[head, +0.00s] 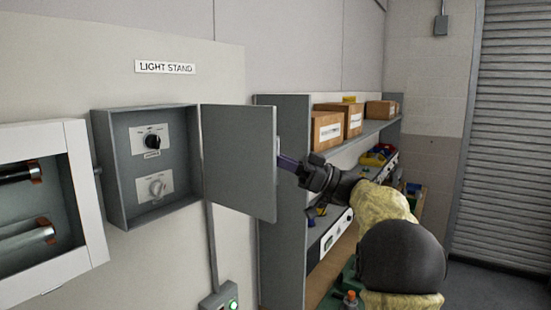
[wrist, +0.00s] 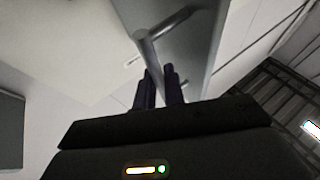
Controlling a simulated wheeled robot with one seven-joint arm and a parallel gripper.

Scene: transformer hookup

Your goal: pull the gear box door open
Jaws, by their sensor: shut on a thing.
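The gear box (head: 115,170) is a grey wall box. Its door (head: 240,160) is hinged on the right side and stands wide open, showing two rotary switches inside. My gripper (head: 284,162) is at the door's free edge, on its outer face, with my arm reaching in from the right. In the wrist view, the grey bar handle (wrist: 162,50) runs down between the two dark fingers of my gripper (wrist: 159,88), which are shut on it. The door panel (wrist: 185,45) is behind the handle. In the head view the handle is mostly hidden.
A white-framed case (head: 85,195) with cylinders is left of the box. A shelf unit (head: 282,200) with cardboard boxes (head: 327,130) stands behind the door and my arm. A small box with a green light (head: 220,297) is below. A roller shutter (head: 505,140) is at right.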

